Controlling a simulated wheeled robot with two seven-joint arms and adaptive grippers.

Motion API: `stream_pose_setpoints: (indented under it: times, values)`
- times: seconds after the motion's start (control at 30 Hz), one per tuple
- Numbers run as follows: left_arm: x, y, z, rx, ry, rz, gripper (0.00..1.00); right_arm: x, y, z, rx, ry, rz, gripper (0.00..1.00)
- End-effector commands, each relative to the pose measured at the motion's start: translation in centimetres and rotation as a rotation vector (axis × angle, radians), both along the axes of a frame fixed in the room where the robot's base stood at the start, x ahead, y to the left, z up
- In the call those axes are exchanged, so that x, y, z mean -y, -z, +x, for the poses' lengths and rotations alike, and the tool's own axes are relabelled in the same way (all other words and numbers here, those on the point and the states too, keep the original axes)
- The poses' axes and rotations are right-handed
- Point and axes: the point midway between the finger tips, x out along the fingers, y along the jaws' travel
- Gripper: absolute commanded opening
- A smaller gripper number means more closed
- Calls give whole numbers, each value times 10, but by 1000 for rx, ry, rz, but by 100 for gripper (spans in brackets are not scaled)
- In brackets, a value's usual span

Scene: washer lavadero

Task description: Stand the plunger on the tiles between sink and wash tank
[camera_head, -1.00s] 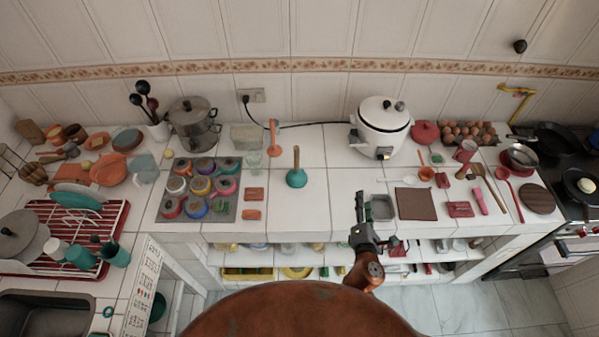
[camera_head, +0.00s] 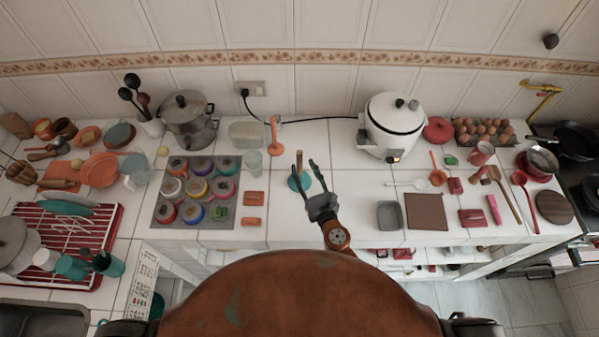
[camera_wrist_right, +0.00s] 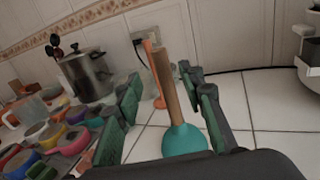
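The plunger stands upright on the white tiled counter, with a teal rubber cup (camera_head: 294,184) and a wooden handle (camera_head: 299,160). In the right wrist view its handle (camera_wrist_right: 166,88) rises between my two fingers and its cup (camera_wrist_right: 184,141) rests on the tiles. My right gripper (camera_head: 304,172) is open, with its fingers on either side of the plunger but apart from the handle. The sink (camera_head: 40,320) is at the lower left of the head view. I cannot make out a wash tank. My left gripper is not in view.
A muffin-like tray of colourful jars (camera_head: 160,214) lies left of the plunger, with a steel pot (camera_head: 187,120) behind. An orange-handled tool (camera_head: 275,135) stands close behind the plunger. A rice cooker (camera_head: 393,125) is at right. Bare tiles (camera_head: 350,205) lie right of the plunger.

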Motion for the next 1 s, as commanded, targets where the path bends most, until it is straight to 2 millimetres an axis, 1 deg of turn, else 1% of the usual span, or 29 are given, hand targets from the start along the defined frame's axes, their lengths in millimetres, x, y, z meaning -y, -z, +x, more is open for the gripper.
stream_pose_setpoints:
  times: [0.03,0.1,0.2,0.33,0.43,0.6,0.73,1.0]
  values:
    - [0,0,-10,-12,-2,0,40,-2,-1,6,0,0,2,36]
    - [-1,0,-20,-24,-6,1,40,-4,-1,12,0,1,2,36]
    - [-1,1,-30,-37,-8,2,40,-7,-1,25,0,1,2,36]
    - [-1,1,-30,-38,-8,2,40,-13,-1,44,1,0,4,36]
    - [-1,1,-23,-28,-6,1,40,-16,0,54,0,1,3,36]
    - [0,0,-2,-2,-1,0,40,-17,1,58,-1,1,3,36]
    - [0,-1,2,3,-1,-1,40,-17,0,58,-1,1,3,36]
    - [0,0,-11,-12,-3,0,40,-17,0,58,-1,1,3,18]
